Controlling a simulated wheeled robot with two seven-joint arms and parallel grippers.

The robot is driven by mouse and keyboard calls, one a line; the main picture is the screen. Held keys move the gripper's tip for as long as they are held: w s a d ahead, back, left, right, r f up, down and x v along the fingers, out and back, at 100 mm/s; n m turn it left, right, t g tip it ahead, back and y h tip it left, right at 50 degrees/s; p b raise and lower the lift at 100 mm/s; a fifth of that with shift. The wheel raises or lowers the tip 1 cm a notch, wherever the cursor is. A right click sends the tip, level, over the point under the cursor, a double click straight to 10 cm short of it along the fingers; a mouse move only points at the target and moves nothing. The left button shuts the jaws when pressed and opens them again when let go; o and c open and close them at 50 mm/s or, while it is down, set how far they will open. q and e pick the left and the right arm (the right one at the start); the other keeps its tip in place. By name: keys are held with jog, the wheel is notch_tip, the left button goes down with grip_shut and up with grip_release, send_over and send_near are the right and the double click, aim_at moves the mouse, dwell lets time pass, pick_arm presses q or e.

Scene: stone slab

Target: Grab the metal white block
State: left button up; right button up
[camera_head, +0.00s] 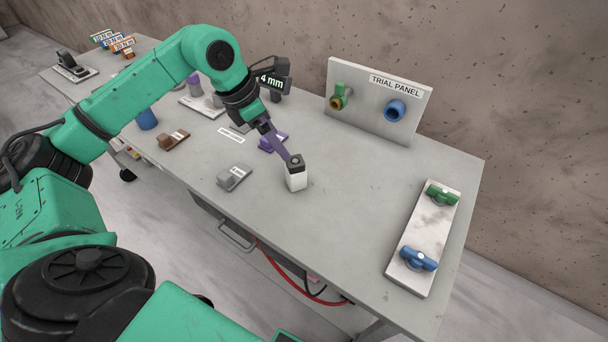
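The white block (296,180) stands upright on the grey table, near its front edge and around the middle of the picture. Its top part is dark, with a small round mark. My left gripper (288,155) reaches down from the upper left, its purple fingers at the dark top of the block. The fingers overlap in this view, so I cannot tell whether they are closed on the block or only beside it. My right gripper is not in view.
A grey labelled block (234,177) lies left of the white block, and a brown one (173,140) farther left. A purple piece (272,142) lies behind. The trial panel (375,105) stands at the back; a valve plate (423,238) lies right. The table between is clear.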

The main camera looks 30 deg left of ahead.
aim_at(301, 173)
pick_arm(q)
jog(key=p+x, duration=0.5)
jog(key=x, duration=0.9)
jog(key=shift+d+f, duration=0.1)
jog(key=shift+f, duration=0.15)
jog(key=shift+w+f, duration=0.15)
jog(key=shift+f, duration=0.25)
jog(key=shift+r, duration=0.1)
grip_shut()
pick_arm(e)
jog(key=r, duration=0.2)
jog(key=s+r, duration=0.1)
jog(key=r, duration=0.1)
